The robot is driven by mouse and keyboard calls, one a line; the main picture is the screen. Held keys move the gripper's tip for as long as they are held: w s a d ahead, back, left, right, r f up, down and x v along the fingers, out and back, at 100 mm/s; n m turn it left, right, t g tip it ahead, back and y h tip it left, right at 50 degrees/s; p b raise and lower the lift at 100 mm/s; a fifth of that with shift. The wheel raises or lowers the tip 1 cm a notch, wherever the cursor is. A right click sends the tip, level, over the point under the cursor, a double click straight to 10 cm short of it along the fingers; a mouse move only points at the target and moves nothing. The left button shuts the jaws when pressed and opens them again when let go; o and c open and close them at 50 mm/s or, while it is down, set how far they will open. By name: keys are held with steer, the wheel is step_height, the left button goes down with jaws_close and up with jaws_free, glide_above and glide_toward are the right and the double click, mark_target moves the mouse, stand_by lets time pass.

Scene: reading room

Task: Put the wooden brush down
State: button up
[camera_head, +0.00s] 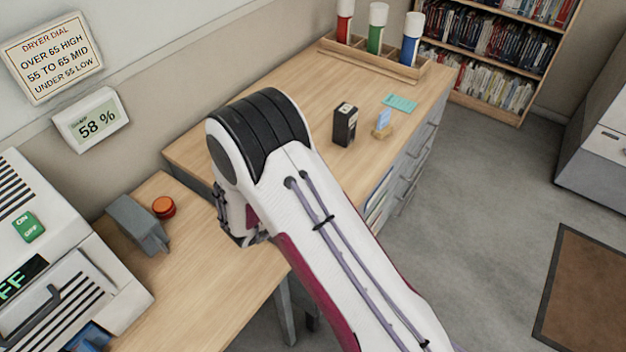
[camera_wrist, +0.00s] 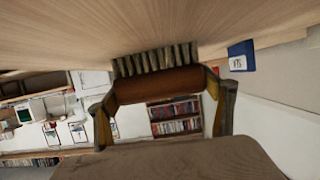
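The wooden brush (camera_wrist: 157,86) shows in the wrist view as a brown rounded wooden body with a row of grey-brown bristles (camera_wrist: 155,60). My gripper (camera_wrist: 163,100) has one finger at each end of the brush body and is shut on it. The bristles face the pale wooden tabletop (camera_wrist: 90,30), which fills the top of the wrist view. I cannot tell whether they touch it. In the head view my arm hides the brush and the gripper's fingers. The wooden desk (camera_head: 205,285) shows there beside my arm.
A blue block with a white label (camera_wrist: 241,58) is right of the brush. The desk holds a grey device (camera_head: 138,225) and an orange-red button (camera_head: 164,207). A black box (camera_head: 344,124) and a tube rack (camera_head: 375,60) stand farther back. Bare wood lies left of my arm.

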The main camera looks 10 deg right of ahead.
steer(key=shift+o, duration=1.3)
steer(key=shift+r, duration=0.15)
steer(key=shift+v, duration=6)
